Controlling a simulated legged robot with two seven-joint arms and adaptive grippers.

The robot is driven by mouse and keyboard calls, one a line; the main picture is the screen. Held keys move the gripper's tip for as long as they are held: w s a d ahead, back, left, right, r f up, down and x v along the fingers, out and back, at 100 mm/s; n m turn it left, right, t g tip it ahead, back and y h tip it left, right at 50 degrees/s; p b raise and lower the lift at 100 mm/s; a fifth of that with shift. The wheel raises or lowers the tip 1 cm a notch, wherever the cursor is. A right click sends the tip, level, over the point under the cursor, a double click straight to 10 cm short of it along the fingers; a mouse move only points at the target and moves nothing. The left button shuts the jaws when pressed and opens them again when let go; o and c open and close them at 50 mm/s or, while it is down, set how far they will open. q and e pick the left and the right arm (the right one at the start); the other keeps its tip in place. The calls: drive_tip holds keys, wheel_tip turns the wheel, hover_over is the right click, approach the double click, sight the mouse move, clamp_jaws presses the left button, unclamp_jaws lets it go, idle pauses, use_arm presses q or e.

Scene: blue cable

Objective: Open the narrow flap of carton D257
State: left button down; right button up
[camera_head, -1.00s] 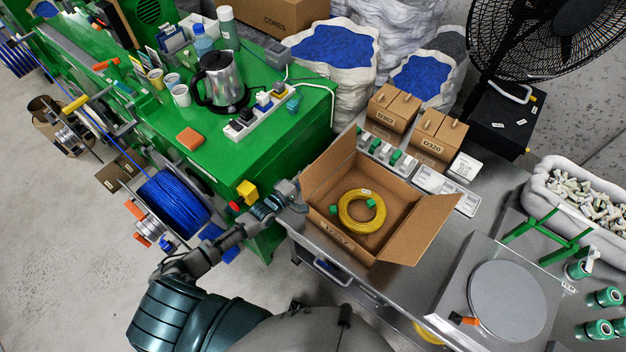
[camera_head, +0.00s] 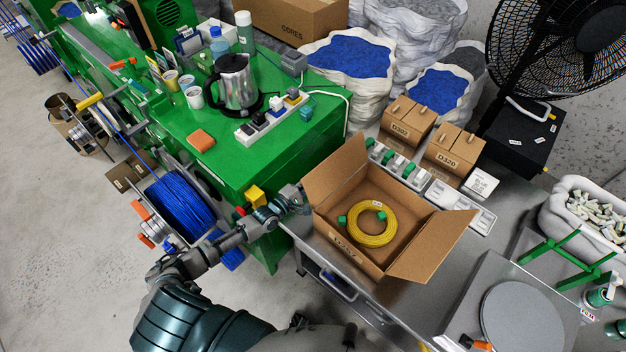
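The brown carton (camera_head: 346,247), with a partly legible label on its near side, stands open on the steel bench. A coil of yellow cable (camera_head: 373,236) with green clips lies inside it. A flap (camera_head: 432,246) on the carton's right side is spread outward. Another panel (camera_head: 336,178) stands up at its back left. My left gripper (camera_head: 300,199) is at the carton's left corner, close to it; I cannot tell whether they touch. Its fingers are too small to tell open from shut. My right gripper is not in view.
Small cartons D302 (camera_head: 407,119) and D320 (camera_head: 453,147) stand behind, with grey trays (camera_head: 462,209) in front of them. A green machine table (camera_head: 240,155) with a kettle (camera_head: 235,84) is at the left. A round grey plate (camera_head: 528,318) is at the front right.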

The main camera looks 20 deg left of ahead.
use_arm(q)
drive_tip(key=c, duration=1.4)
unclamp_jaws()
drive_tip(key=shift+s+f, duration=0.1)
drive_tip(key=shift+f, duration=0.2)
drive_tip(key=shift+o, duration=1)
drive_tip(key=shift+r, duration=0.15)
drive_tip(key=v, duration=1.2)
drive_tip(key=shift+a, duration=0.1)
